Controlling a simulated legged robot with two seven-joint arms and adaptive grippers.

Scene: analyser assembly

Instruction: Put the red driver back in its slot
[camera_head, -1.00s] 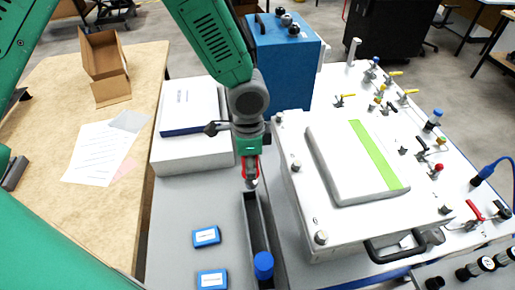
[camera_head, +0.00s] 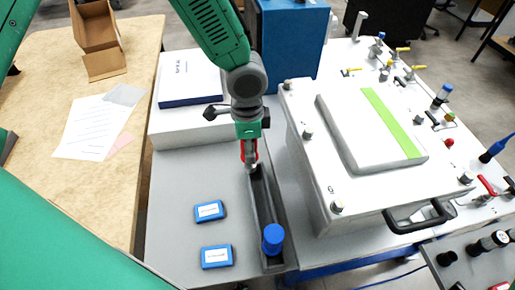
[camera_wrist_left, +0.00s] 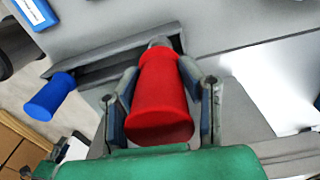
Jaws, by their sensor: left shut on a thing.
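My left gripper (camera_head: 250,153) points down above the far end of a long, narrow grey holder (camera_head: 284,212). It is shut on the red driver (camera_head: 243,150). In the left wrist view the red driver (camera_wrist_left: 160,95) has its thick handle between the two fingers (camera_wrist_left: 160,100), and its grey tip end is at the end of the holder (camera_wrist_left: 95,70). I cannot tell whether the tip is inside the slot or just above it. A blue driver (camera_head: 273,240) stands in the near end of the holder and also shows in the wrist view (camera_wrist_left: 50,97). My right gripper is not in view.
Two small blue boxes (camera_head: 209,211) (camera_head: 216,256) lie left of the holder. A white box with a book (camera_head: 190,80) stands behind them. The white analyser with its lid (camera_head: 370,130) stands close on the right, and a blue case (camera_head: 290,45) behind.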

